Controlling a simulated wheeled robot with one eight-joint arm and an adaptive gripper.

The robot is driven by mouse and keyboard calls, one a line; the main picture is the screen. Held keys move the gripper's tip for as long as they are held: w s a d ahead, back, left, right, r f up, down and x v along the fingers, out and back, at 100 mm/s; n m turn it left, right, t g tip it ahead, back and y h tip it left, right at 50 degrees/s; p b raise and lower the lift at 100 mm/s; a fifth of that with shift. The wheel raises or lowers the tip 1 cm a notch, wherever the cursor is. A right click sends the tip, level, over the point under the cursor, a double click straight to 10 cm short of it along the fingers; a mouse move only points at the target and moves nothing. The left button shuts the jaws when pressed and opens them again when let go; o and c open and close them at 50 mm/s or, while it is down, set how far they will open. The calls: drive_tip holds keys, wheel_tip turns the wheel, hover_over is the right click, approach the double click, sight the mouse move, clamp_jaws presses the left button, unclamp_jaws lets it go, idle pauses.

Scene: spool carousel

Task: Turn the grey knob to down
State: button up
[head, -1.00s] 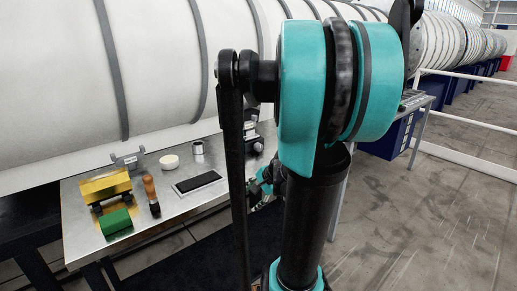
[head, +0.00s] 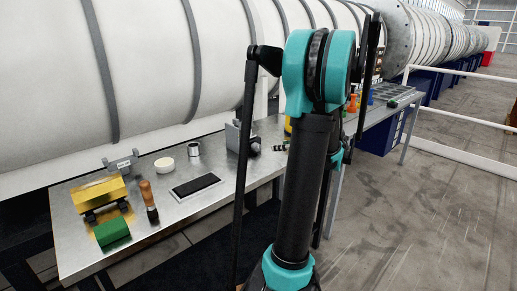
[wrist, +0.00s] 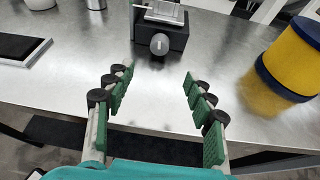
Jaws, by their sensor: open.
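The grey knob (wrist: 160,44) is on the front of a dark box (wrist: 175,32) with a metal top, standing on the metal table. A pale mark shows on the knob's face, but its direction is too small to tell surely. In the wrist view my gripper (wrist: 158,80) is open and empty, its green-padded fingers spread on either side, short of the knob and not touching it. In the head view the box (head: 238,134) and knob (head: 254,148) stand just behind my thin arm link, partly covered. My gripper is mostly hidden there by my arm.
A yellow spool with blue rims (wrist: 290,58) stands right of the knob box. A black pad (head: 196,186), metal cup (head: 194,149), white roll (head: 164,166), orange-handled brush (head: 148,196), green block (head: 112,232) and yellow block (head: 100,192) lie to the left. Bare table lies before the knob.

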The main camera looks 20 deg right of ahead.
sight(258, 147)
drive_tip(key=x, duration=1.4)
drive_tip(key=shift+w+a+f, duration=0.1)
drive_tip(key=shift+w+f, duration=0.15)
drive_tip(key=c, duration=1.1)
drive_tip(key=shift+a+n+h, duration=0.15)
drive_tip(key=shift+n+h, duration=0.45)
drive_tip(key=shift+n, duration=0.2)
drive_tip(key=shift+c, duration=0.2)
drive_tip(key=shift+n+t+h, duration=0.3)
drive_tip(key=shift+n+h, duration=0.3)
drive_tip(key=shift+n, duration=0.2)
